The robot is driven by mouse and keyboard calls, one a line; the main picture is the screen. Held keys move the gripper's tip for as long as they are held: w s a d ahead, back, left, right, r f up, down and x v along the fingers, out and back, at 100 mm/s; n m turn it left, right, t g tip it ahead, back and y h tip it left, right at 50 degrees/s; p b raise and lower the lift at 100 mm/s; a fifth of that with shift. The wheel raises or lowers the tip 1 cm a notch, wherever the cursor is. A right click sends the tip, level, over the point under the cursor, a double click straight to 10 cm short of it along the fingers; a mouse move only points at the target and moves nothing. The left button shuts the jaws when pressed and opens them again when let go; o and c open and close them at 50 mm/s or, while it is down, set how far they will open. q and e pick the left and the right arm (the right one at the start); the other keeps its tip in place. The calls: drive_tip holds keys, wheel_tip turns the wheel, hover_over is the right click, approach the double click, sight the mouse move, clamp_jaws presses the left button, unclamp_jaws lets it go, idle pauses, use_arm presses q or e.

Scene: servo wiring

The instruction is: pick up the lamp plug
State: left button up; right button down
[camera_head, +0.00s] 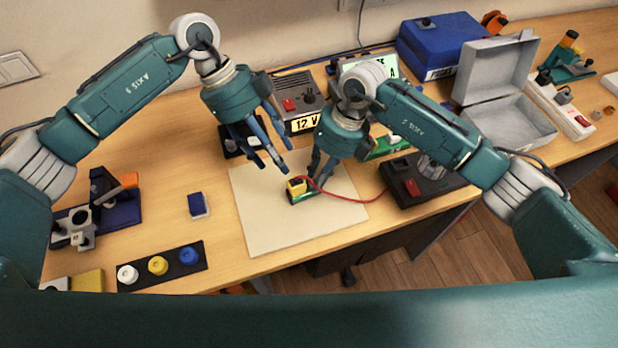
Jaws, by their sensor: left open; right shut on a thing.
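A small yellow plug (297,187) with a green lower part is over the pale mat (265,225). A red cable (350,199) loops from it to a black lamp base (432,183) with a red switch at the right. My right gripper (318,181) is shut on the plug; its fingers partly cover the plug and cable. I cannot tell if the plug touches the mat. My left gripper (278,163) is open and empty, just up and left of the plug, with its fingers pointing down.
A 12 V power unit (294,100) stands behind the grippers. A small blue block (197,204) and a black strip with white, yellow and blue knobs (158,266) lie at left. An open grey case (510,125) is at right. The mat's front is clear.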

use_arm(q)
drive_tip(key=s+d+f+m+y, duration=0.1)
drive_tip(key=s+d+m+y, duration=0.2)
drive_tip(key=m, duration=0.5)
drive_tip(key=m+t+y, duration=0.5)
drive_tip(key=m+t, duration=0.3)
drive_tip(key=m, duration=2.5)
approach(297, 182)
drive_tip(key=shift+m, duration=0.3)
drive_tip(key=shift+x, duration=4.55)
